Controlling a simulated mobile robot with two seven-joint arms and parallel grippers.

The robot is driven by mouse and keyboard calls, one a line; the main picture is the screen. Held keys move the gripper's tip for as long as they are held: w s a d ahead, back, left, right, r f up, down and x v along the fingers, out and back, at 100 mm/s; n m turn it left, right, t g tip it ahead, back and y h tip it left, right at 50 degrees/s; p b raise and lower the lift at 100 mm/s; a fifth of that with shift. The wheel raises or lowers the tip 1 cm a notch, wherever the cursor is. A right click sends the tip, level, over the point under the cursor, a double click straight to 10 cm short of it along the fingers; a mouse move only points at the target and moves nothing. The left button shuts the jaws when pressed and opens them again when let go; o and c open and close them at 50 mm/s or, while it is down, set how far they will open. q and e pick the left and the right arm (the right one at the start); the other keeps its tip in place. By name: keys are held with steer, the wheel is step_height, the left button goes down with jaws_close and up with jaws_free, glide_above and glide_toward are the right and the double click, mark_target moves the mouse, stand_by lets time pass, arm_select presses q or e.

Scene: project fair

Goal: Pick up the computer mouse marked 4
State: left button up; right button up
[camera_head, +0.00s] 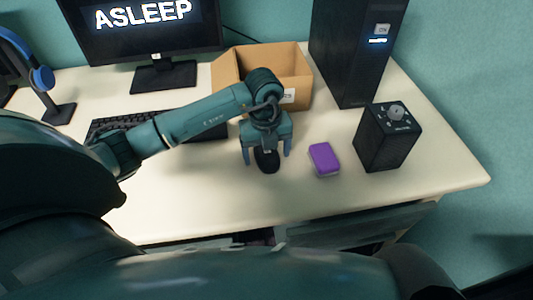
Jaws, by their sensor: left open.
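A black computer mouse (267,161) lies on the pale desk. My left gripper (267,152) points down over it, with one finger on each side of the mouse. The gripper is open, and the far part of the mouse is hidden under it. I cannot read a number on the mouse from here. My right gripper is not in view.
A purple block (324,159) lies just right of the gripper, beside a black cube-shaped speaker (388,137). Behind are an open cardboard box (290,63), a computer tower (352,45), a monitor (150,35) and a keyboard (205,131). The front-left desk area (190,200) is clear.

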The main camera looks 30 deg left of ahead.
arm_select(q)
steer(key=shift+c, duration=0.2)
steer(key=c, duration=1)
steer(key=shift+r, duration=0.1)
steer(key=shift+c, duration=0.3)
steer(key=shift+r, duration=0.1)
